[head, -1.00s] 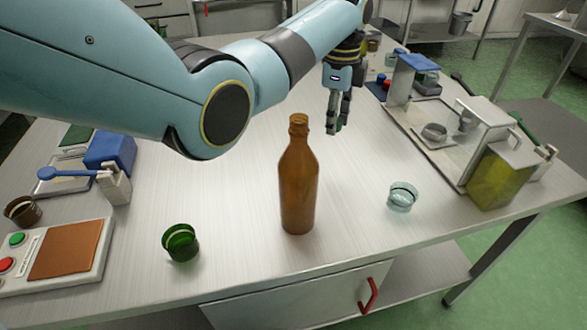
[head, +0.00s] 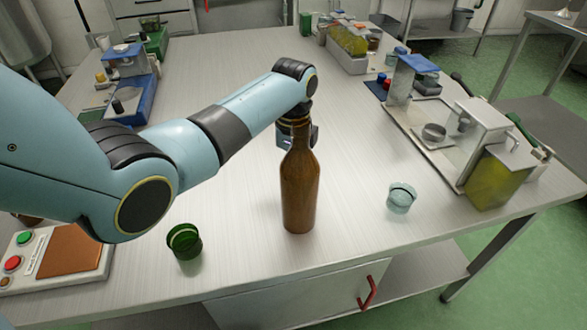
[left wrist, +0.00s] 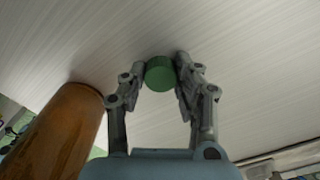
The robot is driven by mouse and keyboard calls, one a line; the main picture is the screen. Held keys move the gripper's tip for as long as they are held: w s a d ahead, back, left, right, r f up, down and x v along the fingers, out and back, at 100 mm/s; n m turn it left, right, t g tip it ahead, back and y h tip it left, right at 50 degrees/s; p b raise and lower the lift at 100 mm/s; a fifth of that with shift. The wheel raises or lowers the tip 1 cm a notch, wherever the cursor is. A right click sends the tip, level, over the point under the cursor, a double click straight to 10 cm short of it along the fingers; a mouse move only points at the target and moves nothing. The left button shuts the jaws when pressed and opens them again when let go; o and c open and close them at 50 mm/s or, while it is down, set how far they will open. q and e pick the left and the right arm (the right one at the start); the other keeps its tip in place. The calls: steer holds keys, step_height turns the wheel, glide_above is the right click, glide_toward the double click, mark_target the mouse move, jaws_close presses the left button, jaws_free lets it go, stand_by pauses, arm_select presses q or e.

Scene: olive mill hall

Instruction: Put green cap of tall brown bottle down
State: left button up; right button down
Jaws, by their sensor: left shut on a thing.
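A tall brown bottle (head: 300,190) stands upright and uncovered on the steel table, near the front middle. It also shows at the lower left of the left wrist view (left wrist: 62,135), beside my fingers. My left gripper (left wrist: 160,76) is shut on the small green cap (left wrist: 160,73), which sits between its fingertips. I cannot tell whether the cap touches the tabletop. In the head view, the cap and fingertips are hidden behind the bottle. My right gripper is in no view.
A green glass cup (head: 184,242) and a clear cup (head: 401,198) stand left and right of the bottle. A press-like unit with an oil tank (head: 497,178) is at right, a button panel (head: 60,252) at front left. The table middle (head: 230,90) is clear.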

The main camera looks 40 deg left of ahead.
arm_select(q)
steer(key=o, duration=1.1)
steer(key=shift+f, duration=0.1)
steer(key=shift+c, duration=0.2)
step_height(320, 180, up, 12)
steer(key=p, duration=0.1)
steer(key=shift+r, duration=0.2)
